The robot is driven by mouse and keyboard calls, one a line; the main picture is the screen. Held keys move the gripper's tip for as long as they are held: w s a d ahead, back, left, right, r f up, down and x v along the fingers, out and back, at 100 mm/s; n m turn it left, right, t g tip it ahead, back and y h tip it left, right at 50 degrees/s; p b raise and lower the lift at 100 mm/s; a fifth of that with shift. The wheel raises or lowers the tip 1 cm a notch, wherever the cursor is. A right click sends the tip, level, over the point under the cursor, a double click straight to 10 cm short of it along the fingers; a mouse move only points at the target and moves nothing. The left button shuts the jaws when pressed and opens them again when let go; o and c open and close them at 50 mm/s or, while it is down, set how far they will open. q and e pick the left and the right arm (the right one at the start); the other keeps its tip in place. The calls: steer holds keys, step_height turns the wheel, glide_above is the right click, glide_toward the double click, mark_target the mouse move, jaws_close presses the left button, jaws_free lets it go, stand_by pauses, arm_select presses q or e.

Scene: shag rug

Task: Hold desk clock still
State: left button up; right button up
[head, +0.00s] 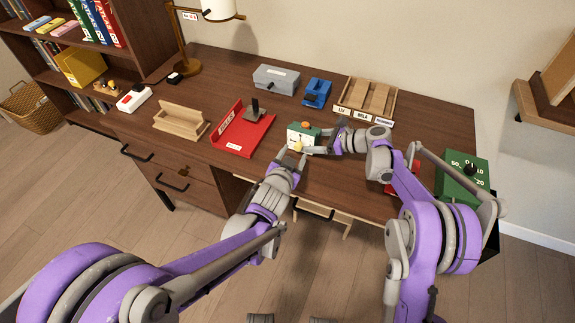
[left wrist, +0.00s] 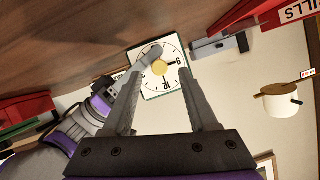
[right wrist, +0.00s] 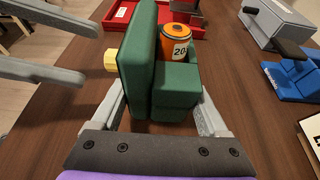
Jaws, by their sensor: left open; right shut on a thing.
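The desk clock (head: 298,139) stands on the desk, green with a pale face and a yellow knob. Its dial (left wrist: 172,82) faces the left wrist camera, and its green back part (right wrist: 176,92) shows in the right wrist view with an orange cylinder marked 20. My right gripper (head: 315,141) is shut on the clock from the right, one finger across the face side and one behind. My left gripper (head: 290,158) is open and empty in front of the face; its fingers (left wrist: 157,80) point at the clock, and whether they touch the knob is unclear.
A red tray (head: 232,139) with a dark stamp lies left of the clock. A grey box (head: 275,76), a blue device (head: 317,93) and a wooden sorter (head: 345,100) stand behind. A green box (head: 453,170) stands at the right. Bare desk lies between the tray and clock.

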arm_select(q)
steer(key=v, duration=1)
